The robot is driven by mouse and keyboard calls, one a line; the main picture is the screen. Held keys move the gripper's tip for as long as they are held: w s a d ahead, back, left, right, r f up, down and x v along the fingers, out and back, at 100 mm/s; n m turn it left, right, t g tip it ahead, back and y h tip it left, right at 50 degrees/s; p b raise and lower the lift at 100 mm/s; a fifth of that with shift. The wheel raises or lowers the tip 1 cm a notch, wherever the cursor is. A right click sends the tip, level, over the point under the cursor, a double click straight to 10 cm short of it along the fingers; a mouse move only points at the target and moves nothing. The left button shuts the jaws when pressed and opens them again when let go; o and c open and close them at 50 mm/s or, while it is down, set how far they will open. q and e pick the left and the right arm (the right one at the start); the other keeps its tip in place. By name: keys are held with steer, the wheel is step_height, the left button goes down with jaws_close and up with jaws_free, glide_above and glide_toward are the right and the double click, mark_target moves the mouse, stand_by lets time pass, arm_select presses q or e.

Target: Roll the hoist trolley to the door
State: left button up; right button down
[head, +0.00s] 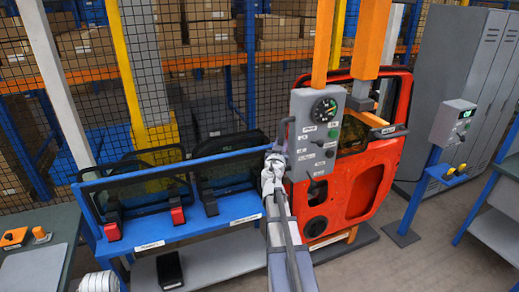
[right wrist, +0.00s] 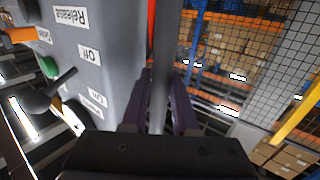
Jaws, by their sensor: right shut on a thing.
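The hoist trolley's grey control box (head: 318,130), with a round gauge, labels and levers, hangs below an orange upright (head: 323,45). A thicker orange column (head: 371,40) comes down beside it to a grey head with an orange arm (head: 370,118), which overlaps the red door's window opening; I cannot tell whether they touch. The red door (head: 375,180) stands upright behind the box. My right gripper (head: 272,172) is shut on the grey bar handle (right wrist: 160,70) at the box's left side. The box (right wrist: 85,50) fills the left of the right wrist view.
A blue rack (head: 200,222) holding dark window panes stands left of the trolley. A grey-green bench (head: 35,265) is at the lower left. A blue post with a grey panel (head: 452,122) and grey cabinets (head: 450,80) stand right. Mesh fencing runs behind. Some floor is clear at lower right.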

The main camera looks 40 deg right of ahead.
mark_target(295, 144)
steer(key=d, duration=0.2)
steer(key=s+d, duration=0.1)
steer(key=d, duration=0.2)
steer(key=shift+s+d, duration=0.4)
steer(key=shift+d, duration=0.2)
steer(key=c, duration=0.7)
jaws_free()
steer(key=shift+s+d, duration=0.1)
steer(key=v, duration=0.8)
